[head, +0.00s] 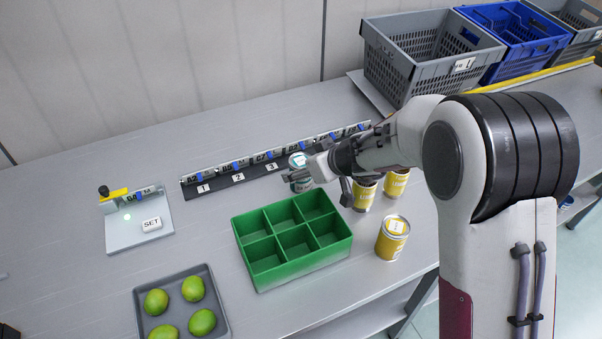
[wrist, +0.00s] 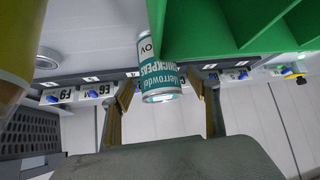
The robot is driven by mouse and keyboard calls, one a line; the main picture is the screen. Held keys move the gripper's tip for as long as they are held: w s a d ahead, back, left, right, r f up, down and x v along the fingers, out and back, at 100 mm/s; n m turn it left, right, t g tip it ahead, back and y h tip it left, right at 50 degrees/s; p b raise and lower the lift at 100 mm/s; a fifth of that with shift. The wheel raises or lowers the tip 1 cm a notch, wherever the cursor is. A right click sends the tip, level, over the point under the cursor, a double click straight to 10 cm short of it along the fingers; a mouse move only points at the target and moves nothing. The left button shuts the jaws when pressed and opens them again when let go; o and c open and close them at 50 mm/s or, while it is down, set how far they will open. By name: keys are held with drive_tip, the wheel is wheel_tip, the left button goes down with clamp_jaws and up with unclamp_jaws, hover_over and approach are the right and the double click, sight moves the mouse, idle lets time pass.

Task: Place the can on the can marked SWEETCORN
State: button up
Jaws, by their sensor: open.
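A teal-and-white can (wrist: 160,62) with a label reading CHICKPEAS stands between the two fingers of my gripper (wrist: 164,88) in the wrist view, which is upside down. The fingers are open on either side of it, with gaps showing. In the head view the teal can (head: 299,161) stands behind the green tray, partly hidden by my gripper. Yellow cans stand right of the tray: one in front (head: 392,238), one behind my gripper (head: 363,195) and one farther right (head: 396,183). Their lettering is too small to read, so I cannot tell which says SWEETCORN.
The green six-compartment tray (head: 263,279) is empty, close to the teal can. A numbered label rail (head: 222,182) runs behind. A grey tray of limes (head: 219,303) and a SET panel (head: 121,239) lie left. Grey (head: 400,70) and blue (head: 520,38) crates stand back right.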

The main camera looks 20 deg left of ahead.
drive_tip(key=shift+x, duration=1.1)
drive_tip(key=shift+r, duration=0.1)
drive_tip(key=c, duration=1.6)
drive_tip(key=shift+c, duration=0.2)
drive_tip(key=shift+r, duration=0.25)
drive_tip(key=shift+r, duration=1.55)
drive_tip(key=s+a, duration=1.2)
drive_tip(key=shift+s+a, duration=0.35)
